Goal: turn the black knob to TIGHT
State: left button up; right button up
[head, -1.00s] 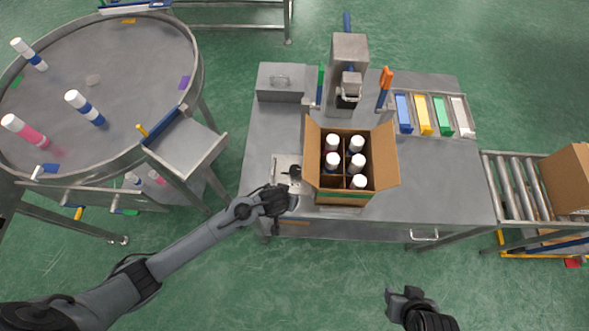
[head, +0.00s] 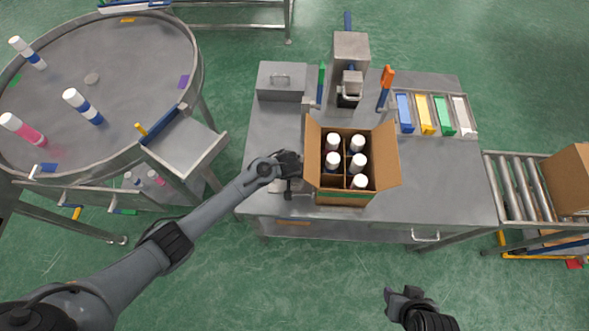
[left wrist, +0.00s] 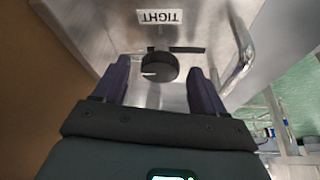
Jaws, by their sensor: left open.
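The black knob (left wrist: 160,67) shows in the left wrist view on a metal plate, with a dark bar beside it toward the TIGHT label (left wrist: 171,17), which appears upside down. My left gripper (left wrist: 158,82) is open, with its two fingers on either side of the knob in that view. I cannot tell whether they touch it. In the head view my left gripper (head: 290,170) is over the plate left of the carton and hides the knob. My right gripper (head: 398,294) is low in the head view, away from the table; its jaws are too unclear to read.
An open carton (head: 387,160) with several white-capped cans stands right beside my left gripper. A metal handle (left wrist: 243,55) rises right of the knob in the wrist view. The crimping machine (head: 350,52) stands behind the carton. The table's front right is clear.

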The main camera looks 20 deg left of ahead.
pick_arm(q)
jog(key=shift+c, duration=0.9)
jog(key=c, duration=0.9)
